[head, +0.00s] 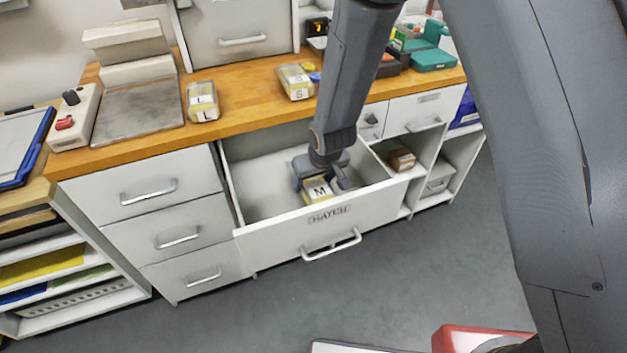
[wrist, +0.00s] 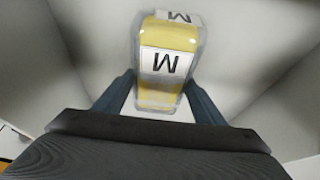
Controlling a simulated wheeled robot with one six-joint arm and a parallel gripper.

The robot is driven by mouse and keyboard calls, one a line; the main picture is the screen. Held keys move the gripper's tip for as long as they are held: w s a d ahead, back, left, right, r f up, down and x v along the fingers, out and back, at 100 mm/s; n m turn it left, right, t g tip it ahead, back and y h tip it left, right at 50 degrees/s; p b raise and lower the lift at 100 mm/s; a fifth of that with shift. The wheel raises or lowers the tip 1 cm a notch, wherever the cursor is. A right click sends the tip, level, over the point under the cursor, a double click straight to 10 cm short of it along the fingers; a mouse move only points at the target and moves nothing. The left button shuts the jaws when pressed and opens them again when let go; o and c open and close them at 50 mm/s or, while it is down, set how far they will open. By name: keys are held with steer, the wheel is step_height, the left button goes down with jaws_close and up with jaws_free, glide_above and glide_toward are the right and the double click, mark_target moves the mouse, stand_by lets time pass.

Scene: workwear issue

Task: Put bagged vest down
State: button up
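The bagged vest (head: 317,190) is a clear packet with yellow inside and white labels marked M. It is inside the open drawer (head: 300,232), near its front wall, and shows large in the wrist view (wrist: 165,65). My gripper (head: 321,180) reaches down into the drawer with one finger on each side of the packet. In the wrist view the two fingertips (wrist: 161,84) lie against its sides, so the gripper looks shut on it. I cannot tell whether the packet's underside touches the drawer floor.
The drawer has a HATCH label on its front; its left part (head: 262,180) is bare. Packets marked L (head: 202,101) and S (head: 295,82) lie on the wooden counter (head: 245,110). A small brown box (head: 401,160) sits in an open shelf to the right.

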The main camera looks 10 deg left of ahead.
steer(key=o, duration=0.4)
steer(key=shift+s+r, duration=0.15)
steer(key=shift+r, duration=0.45)
steer(key=p+v, duration=0.5)
steer(key=v, duration=0.6)
steer(key=shift+d, duration=0.1)
steer(key=shift+r, duration=0.1)
steer(key=s+d+r+m+h, duration=0.1)
steer(key=d+r+m, duration=0.15)
steer(key=d, duration=0.45)
steer(key=s+d+r+m+h, duration=0.1)
steer(key=d+r, duration=0.3)
steer(key=d, duration=0.4)
steer(key=s+d+r+m+g, duration=0.1)
steer(key=s+d, duration=0.3)
steer(key=s+d+r+m, duration=0.1)
steer(key=s+d+r, duration=0.1)
steer(key=s+d, duration=0.1)
steer(key=s+d+r+m+g, duration=0.1)
steer(key=s+d+r, duration=0.1)
steer(key=s+d, duration=0.2)
steer(key=shift+s+d+g, duration=0.3)
steer(key=shift+d, duration=0.05)
